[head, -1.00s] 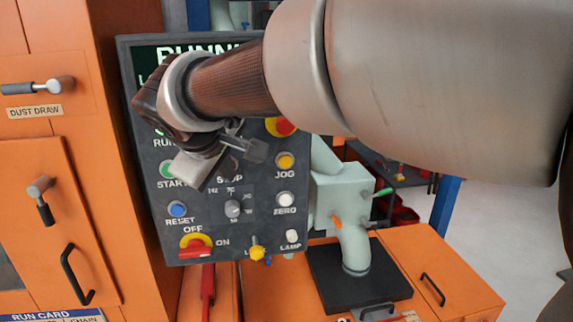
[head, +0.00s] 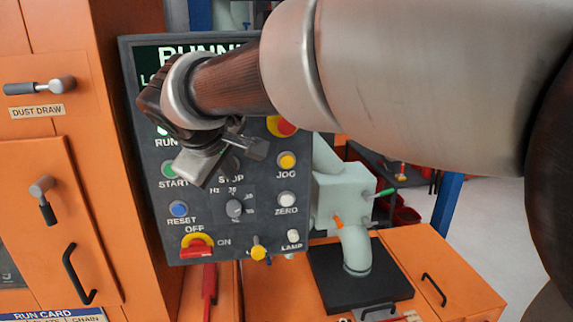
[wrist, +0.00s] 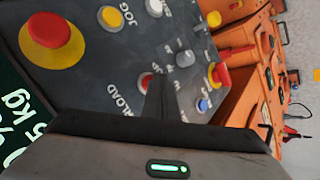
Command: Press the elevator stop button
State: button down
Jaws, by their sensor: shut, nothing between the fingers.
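The stop button is the red button (wrist: 147,82) on the dark control panel (head: 150,215). In the head view it is mostly hidden behind my gripper, just above the STOP label (head: 231,180). My gripper (wrist: 160,79) is shut and empty, its fingertips right beside the red button in the wrist view and partly covering its edge. I cannot tell whether the tips touch it.
A red emergency button on a yellow base (head: 283,126) and the yellow JOG button (head: 287,160) lie close by. The green START button (head: 169,169), blue RESET button (head: 178,208), dial (head: 234,208) and red OFF/ON switch (head: 197,247) surround the area. An orange cabinet (head: 60,150) stands left.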

jog(key=shift+w+a, duration=0.1)
jog(key=shift+w, duration=0.25)
dwell(0.4)
dwell(0.3)
jog(key=shift+s+d+b, duration=0.2)
jog(key=shift+s+b, duration=0.15)
jog(key=shift+s, duration=0.45)
jog(key=s+b, duration=0.1)
jog(key=s, duration=0.1)
jog(key=s+d+b, duration=0.1)
jog(key=s, duration=0.1)
jog(key=shift+s+d, duration=0.1)
jog(key=shift+s, duration=0.3)
